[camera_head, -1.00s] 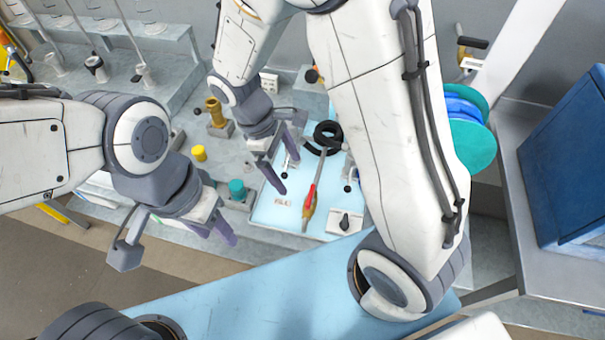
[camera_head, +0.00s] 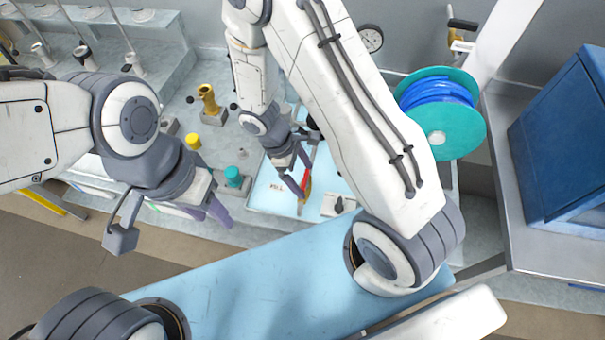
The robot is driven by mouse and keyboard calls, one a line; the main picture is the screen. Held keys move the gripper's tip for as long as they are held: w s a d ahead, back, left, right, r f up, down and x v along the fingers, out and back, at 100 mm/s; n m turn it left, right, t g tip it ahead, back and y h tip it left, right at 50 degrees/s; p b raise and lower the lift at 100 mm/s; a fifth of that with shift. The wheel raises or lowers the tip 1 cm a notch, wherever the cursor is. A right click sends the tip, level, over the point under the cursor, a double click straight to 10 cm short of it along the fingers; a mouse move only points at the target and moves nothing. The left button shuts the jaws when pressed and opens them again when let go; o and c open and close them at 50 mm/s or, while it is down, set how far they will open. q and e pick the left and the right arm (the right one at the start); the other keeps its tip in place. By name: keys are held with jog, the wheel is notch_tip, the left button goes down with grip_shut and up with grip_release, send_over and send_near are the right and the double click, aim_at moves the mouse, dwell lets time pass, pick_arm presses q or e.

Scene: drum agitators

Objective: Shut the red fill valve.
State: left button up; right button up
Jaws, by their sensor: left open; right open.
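The red fill valve's lever (camera_head: 307,184) shows as a narrow red strip on the pale blue panel (camera_head: 267,192), beside the lettering FILL. Most of the valve is hidden behind my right gripper (camera_head: 302,183). That gripper is open, its fingers pointing down at the lever. One finger overlaps the left side of the lever in the picture; I cannot tell whether it touches. My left gripper (camera_head: 207,213) is open and empty at the left, in front of the bench edge, well away from the valve.
A black-knobbed fitting (camera_head: 339,205) sits right of the valve on the panel. A teal cap (camera_head: 233,177), a yellow cap (camera_head: 193,141) and a yellow fitting (camera_head: 208,99) stand to the left. A teal reel with blue hose (camera_head: 440,112) and a blue cabinet (camera_head: 565,150) are at right.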

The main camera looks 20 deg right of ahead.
jog(key=c, duration=1.1)
jog(key=shift+o, duration=0.2)
jog(key=shift+m, duration=0.3)
jog(key=m+g+y+p, duration=0.1)
jog(key=m, duration=0.2)
jog(key=shift+w+d+m, duration=0.1)
jog(key=shift+m, duration=0.3)
jog(key=m+y, duration=0.1)
jog(key=m, duration=0.1)
jog(key=m+y, duration=0.1)
jog(key=m, duration=0.1)
jog(key=shift+w+d+m+g, duration=0.1)
jog(key=shift+m+g, duration=0.2)
jog(key=shift+g, duration=0.1)
jog(key=m+y, duration=0.1)
jog(key=m, duration=0.3)
jog(key=shift+d+m+y, duration=0.15)
jog(key=shift+m+y, duration=0.15)
jog(key=shift+y, duration=0.1)
jog(key=shift+d+m+t+y, duration=0.1)
jog(key=shift+m+t+y, duration=0.45)
jog(key=shift+m, duration=1.65)
jog(key=shift+y, duration=0.25)
